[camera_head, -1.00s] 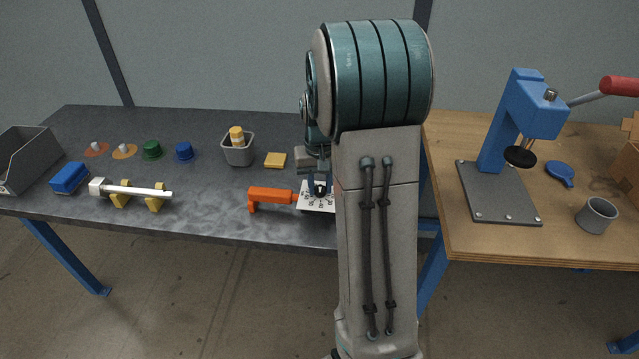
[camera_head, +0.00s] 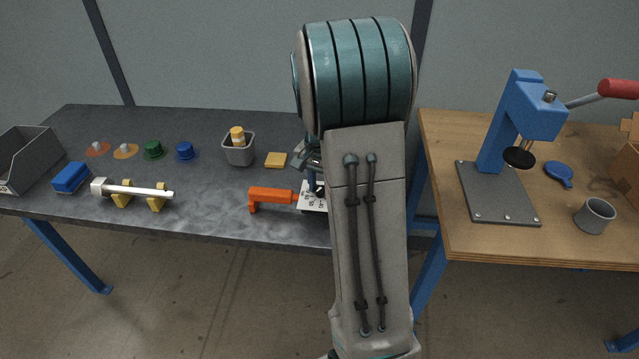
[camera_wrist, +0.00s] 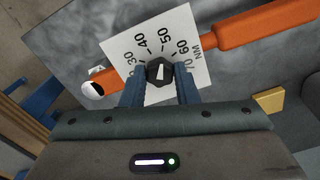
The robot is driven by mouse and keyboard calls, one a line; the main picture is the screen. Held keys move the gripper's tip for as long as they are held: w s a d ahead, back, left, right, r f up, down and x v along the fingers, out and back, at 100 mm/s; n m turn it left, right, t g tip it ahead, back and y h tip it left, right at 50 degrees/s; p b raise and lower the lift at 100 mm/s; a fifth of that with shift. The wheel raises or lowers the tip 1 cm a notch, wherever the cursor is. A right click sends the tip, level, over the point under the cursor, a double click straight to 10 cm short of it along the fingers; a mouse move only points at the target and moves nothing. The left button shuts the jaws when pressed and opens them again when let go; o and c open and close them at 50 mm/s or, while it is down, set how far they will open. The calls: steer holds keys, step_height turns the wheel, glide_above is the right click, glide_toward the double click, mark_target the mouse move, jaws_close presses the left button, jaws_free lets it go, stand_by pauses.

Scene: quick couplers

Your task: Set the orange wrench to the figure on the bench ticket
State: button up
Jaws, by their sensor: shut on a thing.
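The orange wrench (camera_head: 270,197) lies on the dark bench with its handle to the left. In the wrist view its orange handle (camera_wrist: 268,22) runs to the upper right. A white dial plate (camera_wrist: 125,45) on it is marked 30 to 70 NM. A black knob (camera_wrist: 160,72) with a white pointer sits at the dial's centre. The pointer faces roughly between 40 and 50; its exact reading is unclear. My gripper (camera_wrist: 160,80) is shut on the knob, a finger on each side. In the head view my arm hides part of the dial. I cannot make out a bench ticket.
A yellow block (camera_head: 276,160) and a grey cup (camera_head: 239,155) stand behind the wrench. A white-ended rod (camera_head: 140,192) rests on yellow supports at left. Coloured caps and a grey bin (camera_head: 28,160) are farther left. A blue press (camera_head: 515,120) stands on the wooden table.

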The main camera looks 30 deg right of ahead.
stand_by(0.4)
steer(key=o, duration=1)
step_height(320, 180, up, 14)
steer(key=shift+p, duration=0.3)
steer(key=s+a+f+n+t, duration=0.1)
steer(key=s+a+n, duration=0.4)
steer(key=s+a, duration=0.2)
steer(key=s+a+f+n+t+p, duration=0.1)
steer(key=s+a+n, duration=0.4)
steer(key=s, duration=0.7)
steer(key=shift+a+t+p, duration=0.3)
steer(key=shift+a+t, duration=0.1)
steer(key=shift+a, duration=0.7)
